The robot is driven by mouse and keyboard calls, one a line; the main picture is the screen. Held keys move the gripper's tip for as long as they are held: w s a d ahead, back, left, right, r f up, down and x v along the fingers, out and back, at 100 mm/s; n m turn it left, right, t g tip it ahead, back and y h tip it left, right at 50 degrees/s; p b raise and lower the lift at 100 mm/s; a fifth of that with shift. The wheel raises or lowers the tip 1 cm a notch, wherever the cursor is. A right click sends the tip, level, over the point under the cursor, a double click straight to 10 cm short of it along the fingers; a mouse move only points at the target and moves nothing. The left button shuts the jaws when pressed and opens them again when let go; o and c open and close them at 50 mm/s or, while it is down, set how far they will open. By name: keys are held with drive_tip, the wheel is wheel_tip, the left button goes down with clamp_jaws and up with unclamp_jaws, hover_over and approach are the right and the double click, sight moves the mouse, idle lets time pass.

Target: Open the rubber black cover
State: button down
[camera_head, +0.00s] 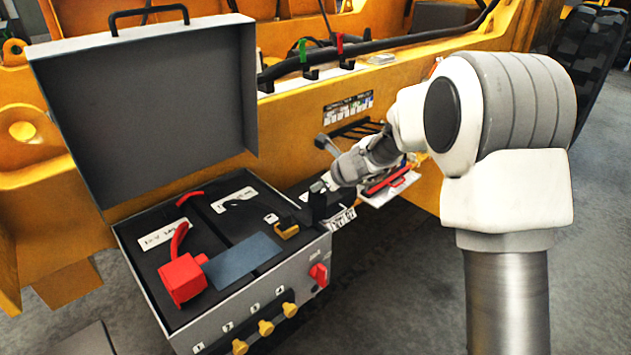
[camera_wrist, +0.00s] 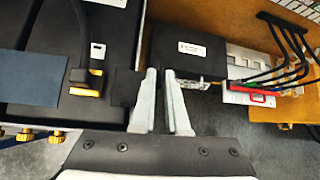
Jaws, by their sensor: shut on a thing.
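The black cover (camera_wrist: 185,48) is a dark, flat, boxy piece with a small white label, in the upper middle of the wrist view, beside the open case. It looks closed, and a metal bracket shows under its near edge. My gripper (camera_wrist: 161,73) has its two grey fingers close together at the cover's near left corner, shut on its edge; the fingers hide the exact contact. In the head view my gripper (camera_head: 330,184) is just past the right side of the case, and the cover is mostly hidden there.
An open grey case (camera_head: 200,328) holds a red block (camera_head: 182,279) and a black cable with a yellow plug (camera_head: 287,231). Its raised lid (camera_head: 150,105) stands at the left. A white panel with a red strip (camera_wrist: 257,97) and black cables lies right of the cover.

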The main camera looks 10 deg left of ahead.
drive_tip(key=shift+w+d+f, duration=0.15)
drive_tip(key=shift+w+d, duration=0.15)
drive_tip(key=shift+w, duration=0.05)
idle(0.3)
drive_tip(key=c, duration=1)
unclamp_jaws()
drive_tip(key=shift+w, duration=0.1)
drive_tip(key=p+v, duration=0.1)
drive_tip(key=v, duration=1.6)
drive_tip(key=shift+s, duration=0.3)
